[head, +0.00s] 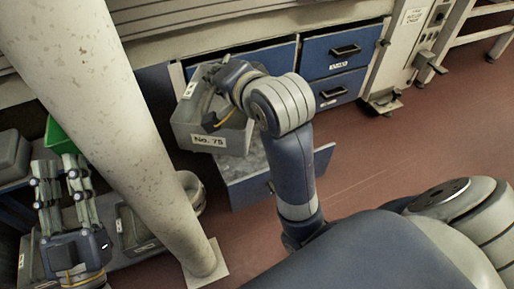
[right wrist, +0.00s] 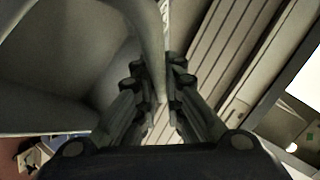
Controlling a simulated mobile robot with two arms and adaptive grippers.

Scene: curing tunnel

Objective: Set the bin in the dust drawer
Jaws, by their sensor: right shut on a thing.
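A grey bin labelled "No. 75" (head: 218,139) is held up in the head view, tilted. My right gripper (head: 216,76) is shut on its rim; the right wrist view shows the bin wall (right wrist: 75,55) running between the fingers (right wrist: 161,100). An open drawer (head: 318,166) with a blue front and grey inside is pulled out below and just right of the bin. The bin and my arm hide part of it, and I cannot read a label on it. My left gripper (head: 62,183) is open and empty at the lower left.
Closed blue drawers (head: 340,50) sit behind, right of the open one. A pale round post (head: 110,120) crosses the left side, between my left gripper and the bin. More grey bins (head: 130,228) stand low at the left. The red floor (head: 420,140) is clear at the right.

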